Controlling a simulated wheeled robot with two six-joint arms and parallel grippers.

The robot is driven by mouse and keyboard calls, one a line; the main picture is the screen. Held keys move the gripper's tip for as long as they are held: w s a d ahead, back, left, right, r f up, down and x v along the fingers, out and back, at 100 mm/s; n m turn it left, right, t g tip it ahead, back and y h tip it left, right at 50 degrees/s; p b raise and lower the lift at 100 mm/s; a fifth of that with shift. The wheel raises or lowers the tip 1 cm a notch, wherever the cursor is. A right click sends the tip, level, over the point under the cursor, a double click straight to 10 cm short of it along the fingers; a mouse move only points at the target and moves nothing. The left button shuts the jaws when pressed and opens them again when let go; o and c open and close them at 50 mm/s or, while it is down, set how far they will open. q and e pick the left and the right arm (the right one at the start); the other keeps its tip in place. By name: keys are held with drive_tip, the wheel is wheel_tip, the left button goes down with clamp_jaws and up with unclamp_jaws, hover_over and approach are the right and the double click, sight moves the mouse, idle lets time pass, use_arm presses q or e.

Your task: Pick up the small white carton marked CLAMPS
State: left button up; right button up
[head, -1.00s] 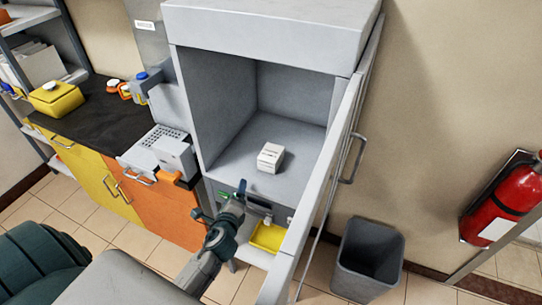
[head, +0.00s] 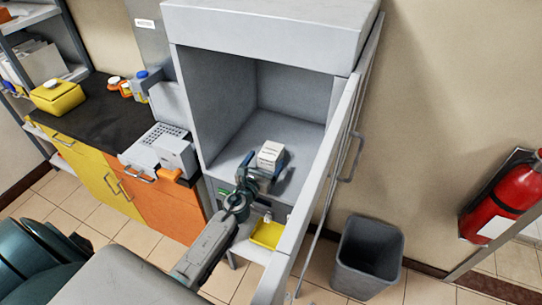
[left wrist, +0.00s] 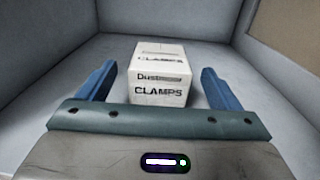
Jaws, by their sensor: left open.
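The small white carton (head: 271,154) stands on the floor of the open grey cabinet (head: 297,134). In the left wrist view the carton (left wrist: 160,76) shows the word CLAMPS on its near face and top. My left gripper (head: 264,163) reaches into the cabinet from the front. Its blue fingers (left wrist: 158,84) are open, one on each side of the carton, with a gap on both sides. The carton's near part lies between the fingertips. My right gripper is not in view.
The cabinet's open door (head: 318,185) stands to the right of my arm. A yellow tray (head: 267,234) sits below the cabinet opening. A grey device (head: 166,150) stands on the counter to the left. A grey bin (head: 368,258) is on the floor at right.

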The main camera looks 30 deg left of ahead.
sight(271, 150)
use_arm(q)
drive_tip(key=w, duration=0.5)
drive_tip(key=shift+w+a, duration=0.2)
drive_tip(key=shift+w, duration=0.05)
drive_tip(key=shift+s+r, duration=0.1)
drive_tip(key=shift+s, duration=0.05)
drive_tip(key=shift+c, duration=1.3)
drive_tip(key=c, duration=0.8)
